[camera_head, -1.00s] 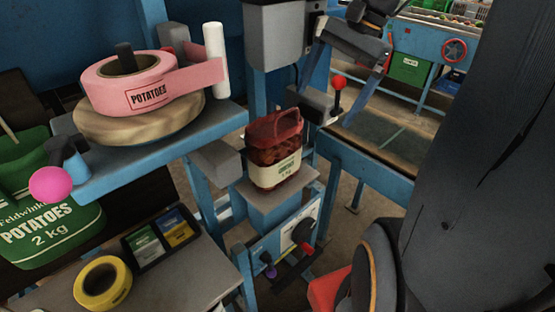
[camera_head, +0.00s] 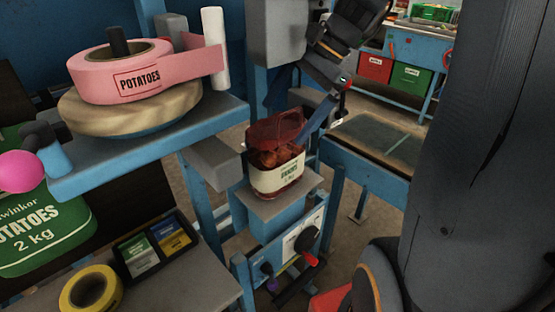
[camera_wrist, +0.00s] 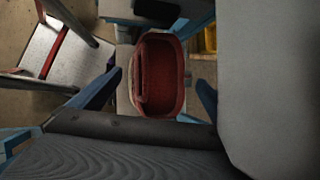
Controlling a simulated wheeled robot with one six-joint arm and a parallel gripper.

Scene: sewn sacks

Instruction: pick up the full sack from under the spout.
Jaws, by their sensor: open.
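The full sack (camera_head: 277,180) is red net with a white label band and stands upright on a small grey platform (camera_head: 285,204). Its contents show through the net, and its upper part is loose. In the wrist view I look down on the sack's red top (camera_wrist: 172,75). My gripper (camera_head: 298,112) is open at the sack's upper part, with one blue finger in front at its right side. In the wrist view the blue fingers of my gripper (camera_wrist: 155,92) are on either side of the sack, apart from it. A grey housing (camera_head: 279,32) hangs above; I cannot tell whether it is the spout.
A blue shelf (camera_head: 150,150) with a pink label roll (camera_head: 120,72) stands at the left. A control panel (camera_head: 295,240) is below the platform. A blue-framed table (camera_head: 370,143) lies to the right. A yellow tape roll (camera_head: 90,290) is at the lower left.

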